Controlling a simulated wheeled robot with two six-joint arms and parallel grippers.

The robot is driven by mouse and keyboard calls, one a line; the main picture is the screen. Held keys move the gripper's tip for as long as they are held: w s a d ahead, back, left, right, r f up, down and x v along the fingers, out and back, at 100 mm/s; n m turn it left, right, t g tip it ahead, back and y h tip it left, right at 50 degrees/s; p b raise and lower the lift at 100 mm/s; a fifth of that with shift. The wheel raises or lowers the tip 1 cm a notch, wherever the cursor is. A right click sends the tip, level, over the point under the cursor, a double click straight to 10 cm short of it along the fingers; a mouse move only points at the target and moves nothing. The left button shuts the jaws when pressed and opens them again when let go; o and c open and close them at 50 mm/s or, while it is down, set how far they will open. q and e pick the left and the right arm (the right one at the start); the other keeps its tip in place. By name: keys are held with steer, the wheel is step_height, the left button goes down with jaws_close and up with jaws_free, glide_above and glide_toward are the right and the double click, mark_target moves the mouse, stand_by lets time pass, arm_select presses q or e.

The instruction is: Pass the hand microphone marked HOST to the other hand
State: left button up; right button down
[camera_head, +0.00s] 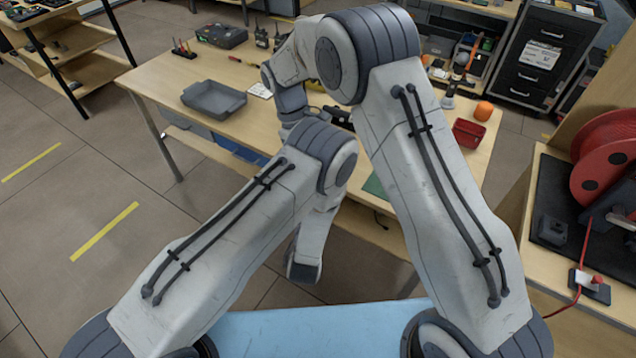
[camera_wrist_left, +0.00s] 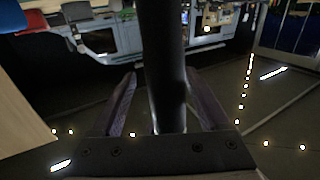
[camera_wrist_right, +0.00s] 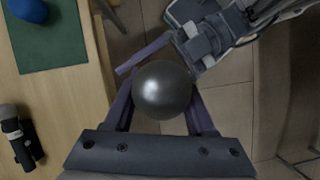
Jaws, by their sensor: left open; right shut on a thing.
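My right gripper (camera_wrist_right: 160,95) is shut on the hand microphone, whose dark round head (camera_wrist_right: 162,88) hides most of the grip in the right wrist view. In the left wrist view the black microphone handle (camera_wrist_left: 163,45) runs between the spread fingers of my left gripper (camera_wrist_left: 162,88), which is open around it. I cannot tell whether the fingers touch it. A purple finger of the left gripper and its wrist also show beyond the microphone head in the right wrist view. No HOST marking is readable. In the head view my arms hide both grippers and the microphone.
The wooden workbench (camera_head: 165,75) carries a grey tray (camera_head: 213,99), a red bin (camera_head: 469,133), an orange ball (camera_head: 483,111) and a green mat (camera_wrist_right: 52,45) with a blue ball (camera_wrist_right: 28,10). Another microphone (camera_wrist_right: 20,138) lies on it. A red reel (camera_head: 605,160) stands at right.

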arm_select(q)
steer(key=shift+w, duration=0.35)
steer(key=shift+d, duration=0.1)
jaws_close()
arm_select(e)
steer(key=shift+c, duration=0.8)
jaws_free()
